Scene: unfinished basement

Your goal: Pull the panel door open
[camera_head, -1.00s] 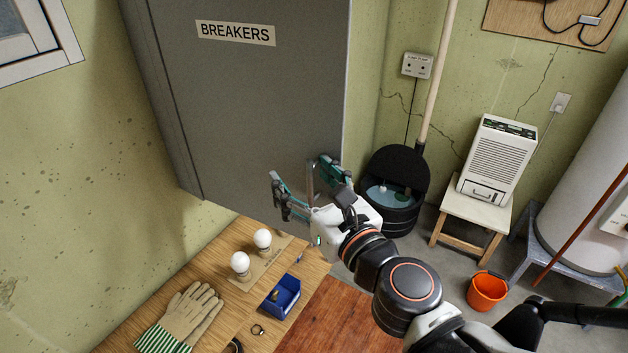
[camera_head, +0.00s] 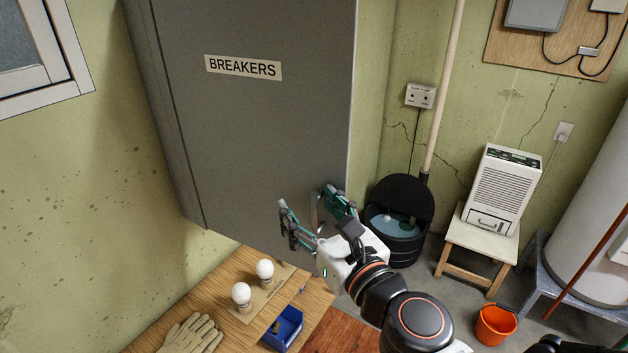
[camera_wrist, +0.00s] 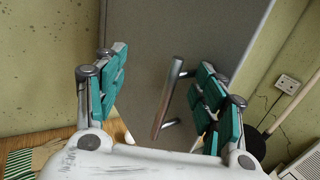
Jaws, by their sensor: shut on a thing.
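The grey panel door (camera_head: 255,130) carries a white label (camera_head: 243,67) reading BREAKERS. It looks closed on its box against the left wall. A metal bar handle (camera_head: 314,212) stands on the door's lower right, near its free edge. In the wrist view the handle (camera_wrist: 172,92) runs slanted between the teal-padded fingers. My gripper (camera_head: 318,210) is shut on the handle, one finger on each side; the exact contact is hard to see. In the wrist view my gripper (camera_wrist: 162,88) frames the handle and the lower part of the door.
Below the door is a wooden bench with two bulbs (camera_head: 253,284), gloves (camera_head: 192,335) and a blue bin (camera_head: 284,328). To the right are a black sump basin (camera_head: 398,225), a dehumidifier (camera_head: 500,190) on a stool, an orange bucket (camera_head: 495,324) and a white tank (camera_head: 600,200).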

